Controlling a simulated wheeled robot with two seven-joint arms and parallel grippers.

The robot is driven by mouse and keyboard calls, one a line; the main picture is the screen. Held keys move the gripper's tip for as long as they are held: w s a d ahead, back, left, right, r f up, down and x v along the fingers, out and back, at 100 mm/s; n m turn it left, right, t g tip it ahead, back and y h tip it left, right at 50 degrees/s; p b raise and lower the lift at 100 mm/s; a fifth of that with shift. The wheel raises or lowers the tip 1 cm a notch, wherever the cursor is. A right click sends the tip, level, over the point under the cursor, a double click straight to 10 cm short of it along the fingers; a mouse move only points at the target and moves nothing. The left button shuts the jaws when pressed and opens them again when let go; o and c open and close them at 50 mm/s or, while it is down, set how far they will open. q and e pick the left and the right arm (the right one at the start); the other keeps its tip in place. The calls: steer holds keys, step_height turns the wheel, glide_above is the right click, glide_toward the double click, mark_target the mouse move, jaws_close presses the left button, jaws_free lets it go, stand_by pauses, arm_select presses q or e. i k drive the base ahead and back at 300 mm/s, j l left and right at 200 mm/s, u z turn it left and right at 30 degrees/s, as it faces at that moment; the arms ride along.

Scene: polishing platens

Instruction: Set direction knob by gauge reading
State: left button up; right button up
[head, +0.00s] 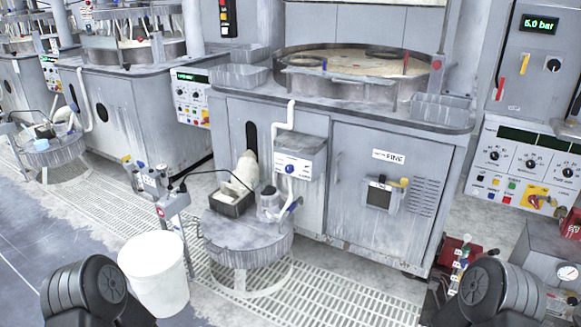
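A digital gauge (540,24) with green digits sits on the grey cabinet at the upper right. It reads .0 bar, with a first digit that looks like 5 or 6. A black knob (553,64) is below it, beside a red handle and a yellow handle. A lower control panel (487,180) has several dark knobs, coloured buttons and a yellow-and-red switch (535,201). I cannot tell which knob sets direction. Only dark rounded links of my two arms show at the bottom corners; neither gripper's fingers are in view.
The polishing machine (290,150), labelled FINE, stands in the middle. A round stool-like table (247,243) with a tray and bottle stands before it. A white bucket (157,275) is at left. A box with a round dial (567,272) is at lower right. Grated floor (345,300) lies between.

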mark_target(289, 168)
steer(key=i+z, duration=0.1)
steer(key=i, duration=0.5)
steer(key=i+j, duration=0.15)
steer(key=i, duration=0.45)
steer(key=i+j+z, duration=0.15)
steer(key=i, duration=0.45)
